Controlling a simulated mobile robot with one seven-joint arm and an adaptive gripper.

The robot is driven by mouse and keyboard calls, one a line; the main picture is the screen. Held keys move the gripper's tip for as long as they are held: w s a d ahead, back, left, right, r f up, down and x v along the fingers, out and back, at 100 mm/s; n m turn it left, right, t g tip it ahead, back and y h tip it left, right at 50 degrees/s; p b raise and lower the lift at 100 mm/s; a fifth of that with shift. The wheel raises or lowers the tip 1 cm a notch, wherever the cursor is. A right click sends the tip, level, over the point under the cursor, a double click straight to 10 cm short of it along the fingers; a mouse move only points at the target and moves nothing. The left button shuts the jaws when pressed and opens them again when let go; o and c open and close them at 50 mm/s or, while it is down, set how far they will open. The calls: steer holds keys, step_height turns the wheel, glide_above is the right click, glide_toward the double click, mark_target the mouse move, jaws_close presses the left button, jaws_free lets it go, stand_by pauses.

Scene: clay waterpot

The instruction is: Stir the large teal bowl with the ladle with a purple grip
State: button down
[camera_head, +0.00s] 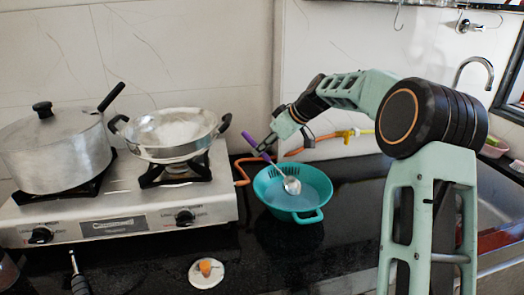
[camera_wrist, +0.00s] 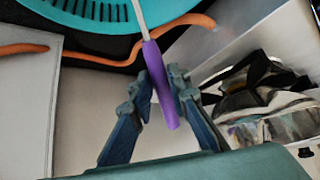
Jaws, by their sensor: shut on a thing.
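The large teal bowl (camera_head: 300,203) sits on the dark counter to the right of the stove, and part of it shows at the top of the wrist view (camera_wrist: 75,22). The ladle has a purple grip (camera_wrist: 158,82) and a metal scoop (camera_head: 292,186). My gripper (camera_head: 262,147) is shut on the purple grip, above the bowl's back left edge. The ladle slants down to the right, with its scoop over or inside the bowl. I cannot tell whether the scoop touches the bowl's bottom.
A stove (camera_head: 120,215) on the left bears a lidded pot (camera_head: 55,155) and a wok (camera_head: 172,150). An orange hose (camera_wrist: 95,63) runs behind the bowl. A small white dish (camera_head: 206,280) lies in front of the stove. A sink (camera_head: 495,215) is at the right.

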mark_target(252, 138)
steer(key=shift+r+p, duration=0.4)
steer(key=shift+r, duration=0.4)
steer(key=shift+p, duration=0.4)
steer(key=shift+w+a+f+h+p, duration=0.2)
steer(key=shift+h+p, duration=0.1)
steer(key=shift+p, duration=0.55)
steer(key=g+h+p, duration=0.1)
steer(key=p, duration=0.4)
steer(key=a+f+g+h+p, duration=0.1)
steer(key=p, duration=0.3)
steer(key=w+f+g+h+p, duration=0.1)
steer(key=p, duration=0.4)
steer(key=shift+a+f+h+p, duration=0.2)
steer(key=shift+a+h+p, duration=0.1)
steer(key=shift+a+h, duration=0.1)
steer(key=p, duration=0.1)
steer(key=h+p, duration=0.1)
steer(key=p, duration=0.1)
steer(key=shift+w+a+f+g, duration=0.15)
steer(key=shift+a+f+g, duration=0.05)
steer(key=shift+f+g, duration=0.1)
steer(key=shift+w+a+f+g+h+p, duration=0.25)
steer(key=shift+f+h+p, duration=0.25)
steer(key=shift+p, duration=0.5)
steer(key=shift+r, duration=1.55)
